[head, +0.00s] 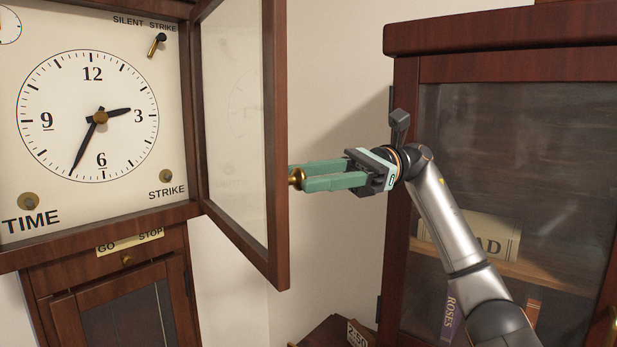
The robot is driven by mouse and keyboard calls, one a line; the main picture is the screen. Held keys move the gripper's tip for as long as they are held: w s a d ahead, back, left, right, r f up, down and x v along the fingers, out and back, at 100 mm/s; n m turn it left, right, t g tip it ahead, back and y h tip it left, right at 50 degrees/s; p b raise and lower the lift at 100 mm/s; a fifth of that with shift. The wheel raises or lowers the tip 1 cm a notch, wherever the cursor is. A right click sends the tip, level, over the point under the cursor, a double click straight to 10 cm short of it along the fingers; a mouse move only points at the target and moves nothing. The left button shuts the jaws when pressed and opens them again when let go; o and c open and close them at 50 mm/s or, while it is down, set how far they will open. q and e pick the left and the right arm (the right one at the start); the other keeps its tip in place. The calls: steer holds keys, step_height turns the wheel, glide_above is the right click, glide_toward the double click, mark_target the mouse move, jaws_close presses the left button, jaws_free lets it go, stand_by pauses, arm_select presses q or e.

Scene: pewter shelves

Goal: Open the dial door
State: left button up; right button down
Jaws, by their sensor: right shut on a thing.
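The dial door (276,130) is a wooden frame with a glass pane, hinged at the right side of the clock case. It stands swung well out from the clock dial (60,85), so the dial is uncovered. A small brass knob (296,178) sits on the door's outer side, near its free edge. My right gripper (304,179) reaches in from the right, with its green fingers shut around the knob. The fingers partly hide the knob. My left gripper is not in view.
A dark wooden cabinet with a glass door (530,130) stands at the right, behind my right arm. A lower clock door (120,310) is below the dial. A wooden top with a small price card (357,333) is at the bottom. Bare wall (330,70) lies between clock and cabinet.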

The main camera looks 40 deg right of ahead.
steer(key=shift+f, duration=0.2)
stand_by(0.3)
steer(key=c, duration=0.5)
jaws_free()
steer(key=shift+d+r, duration=0.1)
steer(key=shift+r, duration=0.1)
steer(key=s+a+r, duration=0.8)
steer(key=s+r, duration=0.3)
steer(key=r, duration=0.2)
steer(key=shift+a, duration=0.25)
steer(key=shift+f, duration=0.1)
steer(key=shift+c, duration=0.4)
